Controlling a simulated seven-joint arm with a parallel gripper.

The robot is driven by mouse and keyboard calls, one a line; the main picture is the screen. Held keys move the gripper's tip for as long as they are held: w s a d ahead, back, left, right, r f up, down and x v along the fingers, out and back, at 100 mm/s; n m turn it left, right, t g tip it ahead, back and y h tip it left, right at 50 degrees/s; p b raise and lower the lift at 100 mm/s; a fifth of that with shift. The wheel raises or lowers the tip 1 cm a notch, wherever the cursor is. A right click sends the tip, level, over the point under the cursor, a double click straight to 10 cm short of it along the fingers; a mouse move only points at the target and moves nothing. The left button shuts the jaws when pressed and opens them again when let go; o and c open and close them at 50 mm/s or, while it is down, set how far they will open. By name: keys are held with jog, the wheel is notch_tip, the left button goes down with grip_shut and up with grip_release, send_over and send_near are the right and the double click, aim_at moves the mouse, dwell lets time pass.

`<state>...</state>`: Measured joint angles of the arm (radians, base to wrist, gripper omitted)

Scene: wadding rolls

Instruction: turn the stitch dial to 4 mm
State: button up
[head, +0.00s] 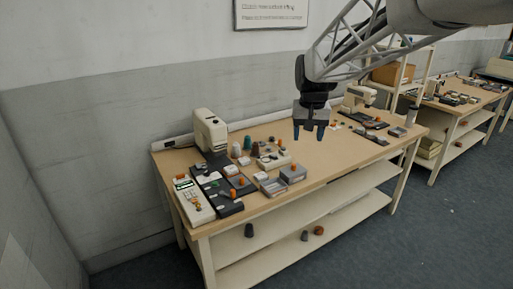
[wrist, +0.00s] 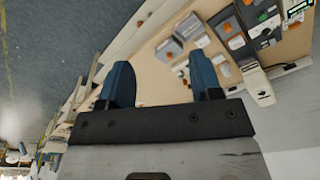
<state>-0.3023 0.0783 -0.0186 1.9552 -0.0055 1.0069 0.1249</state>
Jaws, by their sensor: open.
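My gripper (head: 308,130) hangs in the air above the right half of the workbench, open, with its blue fingers apart and nothing between them. It also shows in the wrist view (wrist: 162,80). A cream sewing machine (head: 209,132) stands at the bench's left back, and another (head: 358,94) at the right back. A cream console (head: 194,203) with a green display and small orange parts lies at the left end. A flat cream unit (head: 272,161) with a dark round part sits mid-left. Which part is the stitch dial, and its setting, are too small to tell.
A lower shelf (head: 275,235) holds a few cones. A second bench (head: 450,107) stands at the right.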

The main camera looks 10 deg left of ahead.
jog(key=w+a+f, duration=0.3)
jog(key=w+a, duration=0.5)
jog(key=a, duration=0.1)
jog(key=n+g, duration=0.1)
jog(key=n, duration=0.1)
send_over(207, 171)
notch_tip(207, 171, down, 22)
jog(key=shift+w+d, duration=0.1)
jog(key=shift+w, duration=0.05)
jog(key=shift+a+f+n, duration=0.2)
jog(key=shift+a+n, duration=0.1)
jog(key=shift+f, duration=0.15)
jog(key=shift+f, duration=3.8)
jog(key=c, duration=0.9)
